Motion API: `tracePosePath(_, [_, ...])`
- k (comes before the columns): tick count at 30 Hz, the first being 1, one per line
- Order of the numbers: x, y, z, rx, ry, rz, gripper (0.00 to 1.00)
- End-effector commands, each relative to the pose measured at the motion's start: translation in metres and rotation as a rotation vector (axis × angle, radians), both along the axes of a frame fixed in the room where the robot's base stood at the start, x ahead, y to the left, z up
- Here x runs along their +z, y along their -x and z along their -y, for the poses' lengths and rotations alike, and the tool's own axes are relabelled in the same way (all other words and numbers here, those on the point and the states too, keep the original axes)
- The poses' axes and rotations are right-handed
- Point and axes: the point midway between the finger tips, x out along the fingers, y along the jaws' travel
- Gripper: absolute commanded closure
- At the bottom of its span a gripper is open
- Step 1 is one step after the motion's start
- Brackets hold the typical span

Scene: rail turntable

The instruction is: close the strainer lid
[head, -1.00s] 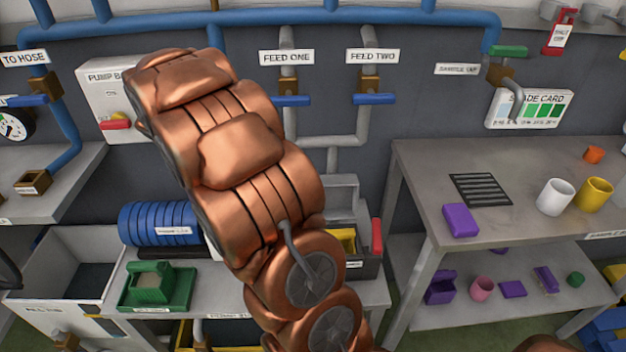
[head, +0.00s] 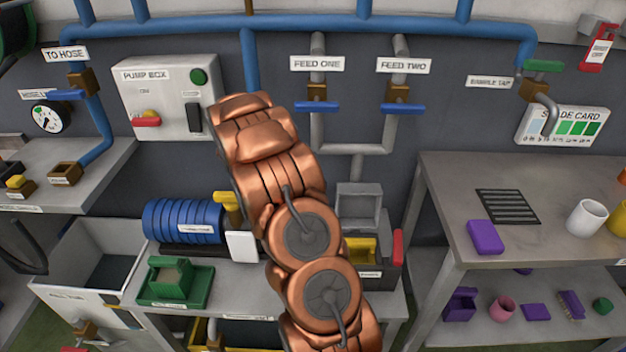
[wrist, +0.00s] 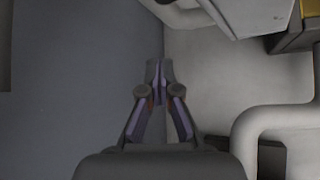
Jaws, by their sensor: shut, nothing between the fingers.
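A grey box-like fitting (head: 358,207) with a raised flat panel stands below the feed pipes, right of my arm in the head view. It looks like the strainer with its lid up, but no label on it is readable. My arm covers part of the area beside it. My gripper (wrist: 158,72) shows in the wrist view with its fingertips together and nothing between them. It is hidden behind my arm in the head view. A pale grey housing edge (wrist: 245,14) lies up and right of the fingertips, apart from them.
A grey pipe (wrist: 250,135) bends close on the right in the wrist view. The pump box (head: 170,98) is on the wall at left. A blue ribbed cylinder (head: 183,221) and a green block (head: 170,278) sit on the bench. A table (head: 450,180) stands at right.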

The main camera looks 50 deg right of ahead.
Motion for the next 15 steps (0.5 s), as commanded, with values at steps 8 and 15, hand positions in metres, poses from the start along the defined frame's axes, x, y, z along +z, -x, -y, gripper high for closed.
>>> tracePosePath(8, [-0.025,0.014,0.027,-0.004,-0.001,-0.005,1.0])
tracePosePath(15, [-0.018,0.025,0.034,-0.001,0.001,0.001,1.0])
